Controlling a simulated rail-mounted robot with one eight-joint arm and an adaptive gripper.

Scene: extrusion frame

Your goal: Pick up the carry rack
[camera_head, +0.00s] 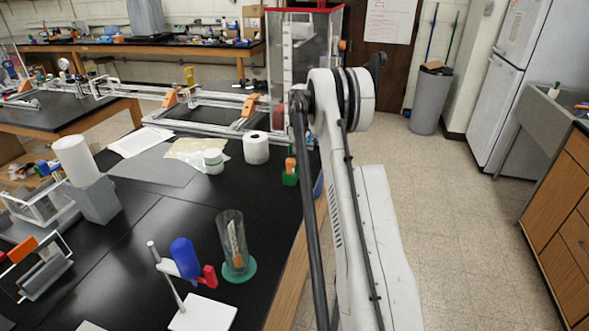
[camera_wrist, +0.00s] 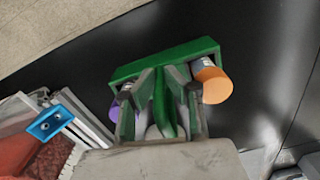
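The carry rack (camera_wrist: 135,68) is green, with a long bar and an upright handle in the middle, seen from above in the wrist view. It holds an orange-capped tube (camera_wrist: 212,85) on the right and a purple-capped one (camera_wrist: 115,110) on the left, partly hidden by a finger. My gripper (camera_wrist: 162,86) has one finger on each side of the handle, and both tips appear closed against it. In the head view the rack (camera_head: 290,179) stands at the right edge of the black table, partly hidden by my arm. My gripper is hidden there.
A white roll (camera_head: 256,148) and a white jar (camera_head: 213,161) stand left of the rack. A clear cylinder on a green base (camera_head: 239,270) stands nearer, beside a small stand with a blue bulb (camera_head: 185,258). Black tabletop is free between them.

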